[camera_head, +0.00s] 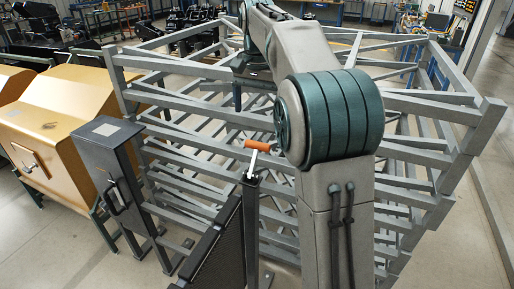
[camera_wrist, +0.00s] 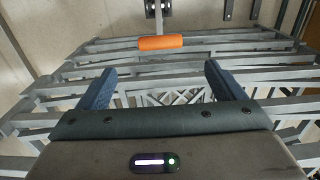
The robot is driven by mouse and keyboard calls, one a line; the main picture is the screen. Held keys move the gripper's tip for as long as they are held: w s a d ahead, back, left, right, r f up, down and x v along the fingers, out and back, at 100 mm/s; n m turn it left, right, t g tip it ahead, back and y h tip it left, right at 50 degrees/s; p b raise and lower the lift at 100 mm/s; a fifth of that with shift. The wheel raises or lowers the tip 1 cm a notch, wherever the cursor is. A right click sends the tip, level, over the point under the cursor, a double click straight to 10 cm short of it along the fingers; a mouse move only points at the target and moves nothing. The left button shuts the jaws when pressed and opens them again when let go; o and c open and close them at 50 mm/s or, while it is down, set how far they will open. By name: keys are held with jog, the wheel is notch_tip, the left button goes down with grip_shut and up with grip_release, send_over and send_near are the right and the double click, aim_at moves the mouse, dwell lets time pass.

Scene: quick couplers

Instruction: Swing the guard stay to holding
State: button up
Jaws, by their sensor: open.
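An orange grip on a light metal lever (camera_head: 256,146), which looks like the guard stay, sits on top of a dark upright post (camera_head: 251,222) in the head view. The lever leans up and slightly right from the post. In the wrist view the orange grip (camera_wrist: 160,42) lies crosswise beyond my fingertips, roughly centred between them. My gripper (camera_wrist: 160,70) is open, its two blue fingers wide apart with nothing between them. A clear gap shows between the fingertips and the grip. My gripper is not clearly visible in the head view.
A grey metal frame of rails (camera_head: 440,104) stands behind the post and around my arm. A dark mesh panel (camera_head: 217,250) adjoins the post at left. A dark cabinet with a handle (camera_head: 108,150) and yellow housings (camera_head: 50,125) stand further left. Floor is open at right.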

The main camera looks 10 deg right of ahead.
aim_at(258, 149)
notch_tip(258, 149, down, 14)
jog(key=shift+r+b, duration=0.15)
jog(key=shift+b, duration=0.4)
